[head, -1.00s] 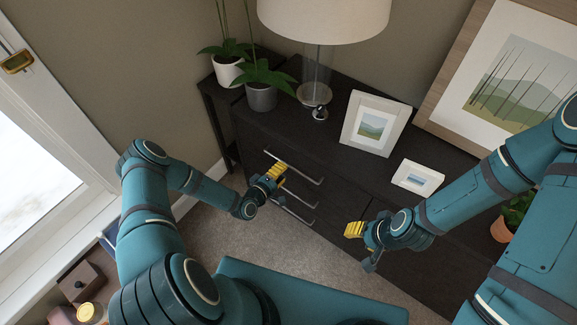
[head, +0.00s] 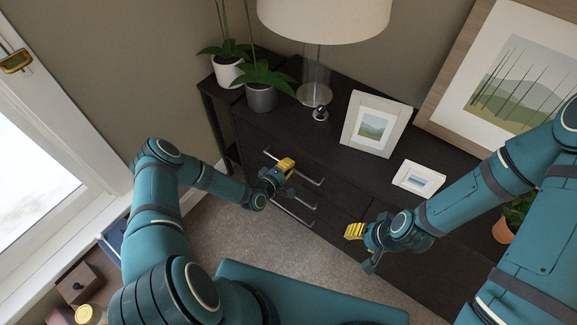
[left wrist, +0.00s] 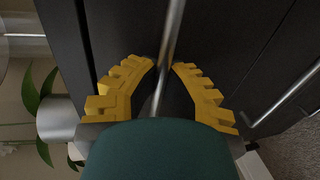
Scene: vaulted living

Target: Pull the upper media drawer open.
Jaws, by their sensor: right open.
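The dark media cabinet has an upper drawer with a metal bar handle (head: 312,179), and the drawer looks closed. The same handle (left wrist: 173,25) runs between my left gripper's yellow fingers in the left wrist view. My left gripper (head: 287,163) is at the left part of that handle. Its fingertips (left wrist: 165,67) come close together on both sides of the bar and look shut on it; the exact contact is hard to see. My right gripper (head: 355,231) is open and empty, in front of the cabinet to the right.
A lower handle (head: 294,211) is below; it also shows in the left wrist view (left wrist: 285,98). A lamp (head: 316,80), potted plants (head: 262,96) and picture frames (head: 375,124) stand on top. Carpet (head: 222,225) lies free before the cabinet. A window is at the left.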

